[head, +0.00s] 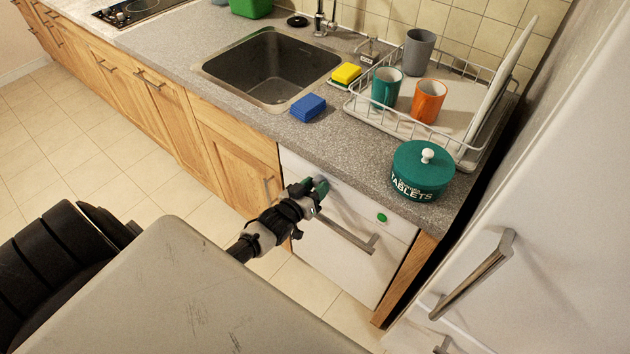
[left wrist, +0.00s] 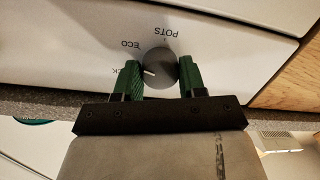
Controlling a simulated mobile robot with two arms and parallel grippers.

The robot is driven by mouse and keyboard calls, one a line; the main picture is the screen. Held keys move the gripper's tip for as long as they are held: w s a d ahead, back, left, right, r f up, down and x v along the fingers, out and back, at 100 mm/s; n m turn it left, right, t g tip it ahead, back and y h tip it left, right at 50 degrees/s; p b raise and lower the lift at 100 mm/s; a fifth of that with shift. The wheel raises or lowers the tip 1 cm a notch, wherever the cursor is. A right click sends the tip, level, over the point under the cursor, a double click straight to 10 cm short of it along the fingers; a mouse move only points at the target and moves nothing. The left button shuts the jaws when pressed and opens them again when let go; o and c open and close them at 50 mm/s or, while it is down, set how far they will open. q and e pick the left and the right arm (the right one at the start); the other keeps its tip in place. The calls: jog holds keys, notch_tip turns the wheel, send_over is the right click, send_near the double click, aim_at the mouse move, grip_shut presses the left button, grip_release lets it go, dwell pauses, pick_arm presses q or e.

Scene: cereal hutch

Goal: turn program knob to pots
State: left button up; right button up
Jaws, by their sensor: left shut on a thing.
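The program knob (left wrist: 161,66) is a round grey dial on the white dishwasher's panel (head: 400,224), seen upside down in the left wrist view. The labels POTS, ECO and one ending in "CK" stand around it. Its pale pointer mark points to the picture's left, toward the partly hidden "CK" label and away from POTS. My left gripper (left wrist: 162,82) is shut on the knob, with one green finger on each side. In the head view my left gripper (head: 316,188) is at the panel and hides most of the knob. My right gripper is not in view.
Below the panel is a bar handle (head: 347,236), and a green button (head: 382,218) is to the right. A green tablets tin (head: 423,172) stands on the counter (head: 350,148) above. A white fridge (head: 560,220) is close on the right; open floor (head: 150,190) lies left.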

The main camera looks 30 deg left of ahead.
pick_arm(q)
jog(key=shift+f+m+t+y+b, duration=0.15)
jog(key=shift+m+b, duration=0.4)
jog(key=shift+m, duration=1.65)
jog(key=shift+m+t+y+b, duration=0.25)
jog(key=shift+m+b, duration=0.25)
jog(key=shift+m, duration=1.7)
jog(key=shift+f+m+t+y+b, duration=0.15)
jog(key=shift+m+b, duration=0.4)
jog(key=shift+m, duration=1.65)
jog(key=shift+r+m, duration=0.15)
jog(key=shift+m, duration=0.15)
jog(key=o, duration=0.9)
jog(key=shift+s, duration=0.1)
jog(key=s+b, duration=0.1)
jog(key=s, duration=0.9)
jog(key=shift+s+d, duration=0.1)
jog(key=shift+s, duration=0.25)
